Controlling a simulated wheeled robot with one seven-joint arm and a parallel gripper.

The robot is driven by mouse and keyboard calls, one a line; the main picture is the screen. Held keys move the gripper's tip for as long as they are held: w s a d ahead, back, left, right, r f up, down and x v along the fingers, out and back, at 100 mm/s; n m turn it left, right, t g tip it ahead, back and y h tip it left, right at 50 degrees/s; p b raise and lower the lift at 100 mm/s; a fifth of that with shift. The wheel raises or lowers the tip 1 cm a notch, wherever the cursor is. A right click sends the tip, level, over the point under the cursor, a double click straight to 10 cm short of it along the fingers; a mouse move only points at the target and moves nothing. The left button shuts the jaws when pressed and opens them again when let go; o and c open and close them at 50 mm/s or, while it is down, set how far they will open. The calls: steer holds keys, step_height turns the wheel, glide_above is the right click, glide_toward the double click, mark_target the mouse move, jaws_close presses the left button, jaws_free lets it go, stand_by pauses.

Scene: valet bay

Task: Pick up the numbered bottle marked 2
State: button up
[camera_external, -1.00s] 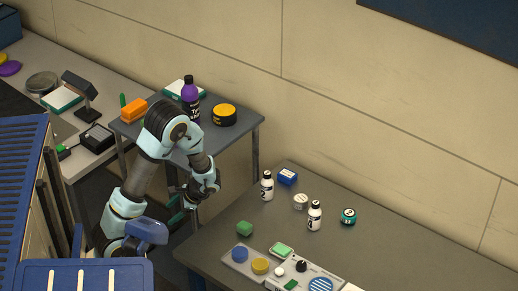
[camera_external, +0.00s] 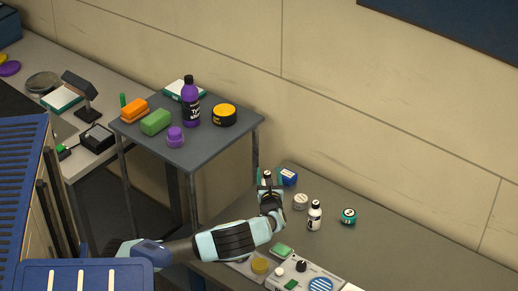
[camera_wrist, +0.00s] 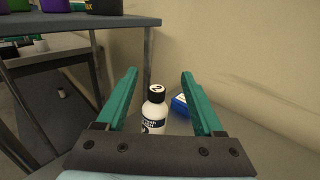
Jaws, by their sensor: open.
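A white bottle with a black cap (camera_wrist: 154,112) stands upright on the dark table in the wrist view. In the external view my gripper (camera_external: 269,178) is at the table's back left and hides most of this bottle. A second white bottle with a black cap (camera_external: 314,216) stands to the right; its number is not readable.
A blue box (camera_external: 289,177) sits close behind the bottle and right of it. A pale round tin (camera_external: 300,201) and a teal tin (camera_external: 348,216) stand to the right. A grey side table (camera_external: 205,147) with several items rises at the left. The table's right part is clear.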

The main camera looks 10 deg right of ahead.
steer(key=w+f+p, duration=0.2)
steer(key=w+f, duration=0.2)
steer(key=w, duration=0.3)
steer(key=shift+w+d+f, duration=0.2)
steer(key=shift+w+f, duration=0.1)
steer(key=shift+f, duration=0.05)
jaws_close()
stand_by(0.5)
stand_by(0.9)
